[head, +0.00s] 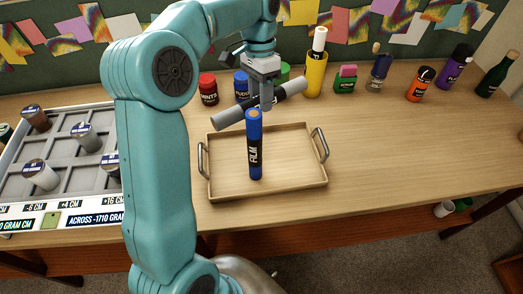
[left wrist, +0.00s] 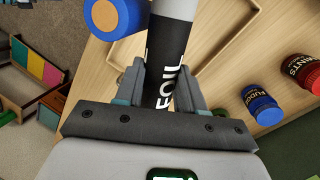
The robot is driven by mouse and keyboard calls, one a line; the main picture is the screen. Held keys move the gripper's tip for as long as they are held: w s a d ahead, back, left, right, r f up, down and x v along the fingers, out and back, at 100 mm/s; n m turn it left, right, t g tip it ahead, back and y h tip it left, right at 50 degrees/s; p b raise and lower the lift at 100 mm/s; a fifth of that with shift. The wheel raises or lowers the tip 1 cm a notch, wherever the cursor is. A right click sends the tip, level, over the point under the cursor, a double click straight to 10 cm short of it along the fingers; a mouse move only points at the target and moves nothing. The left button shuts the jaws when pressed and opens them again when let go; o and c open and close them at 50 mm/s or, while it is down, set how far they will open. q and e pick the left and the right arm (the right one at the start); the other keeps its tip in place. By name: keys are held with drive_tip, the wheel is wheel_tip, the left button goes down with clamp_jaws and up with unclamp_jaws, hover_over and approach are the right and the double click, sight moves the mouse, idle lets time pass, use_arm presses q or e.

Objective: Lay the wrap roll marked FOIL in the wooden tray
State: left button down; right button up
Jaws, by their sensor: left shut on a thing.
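The FOIL roll (head: 231,115) is grey with a black label and is held roughly level above the back part of the wooden tray (head: 290,184). My left gripper (head: 266,98) is shut on the roll near its middle. In the left wrist view the FOIL label (left wrist: 168,60) lies between the two fingers (left wrist: 163,92). A blue FILM roll (head: 254,150) appears to stand upright in the tray, in front of the held roll; its tan end shows in the left wrist view (left wrist: 112,14). My right gripper is not in view.
Behind the tray stand a red jar (head: 208,90), a blue jar (head: 241,86), a yellow canister (head: 315,75) and several bottles. A sectioned rack (head: 75,212) with jars is at the left. The table right of the tray is clear.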

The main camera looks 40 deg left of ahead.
use_arm(q)
drive_tip(key=f, duration=1.6)
drive_tip(key=shift+w+a, duration=0.15)
drive_tip(key=shift+a, duration=0.05)
drive_tip(key=shift+w+f, duration=0.1)
drive_tip(key=shift+f, duration=0.25)
wheel_tip(320, 180, down, 4)
drive_tip(key=shift+f, duration=0.15)
drive_tip(key=shift+d, duration=0.1)
drive_tip(key=shift+f, duration=0.2)
drive_tip(key=c, duration=1)
unclamp_jaws()
drive_tip(key=shift+s, duration=0.2)
drive_tip(key=shift+o, duration=0.2)
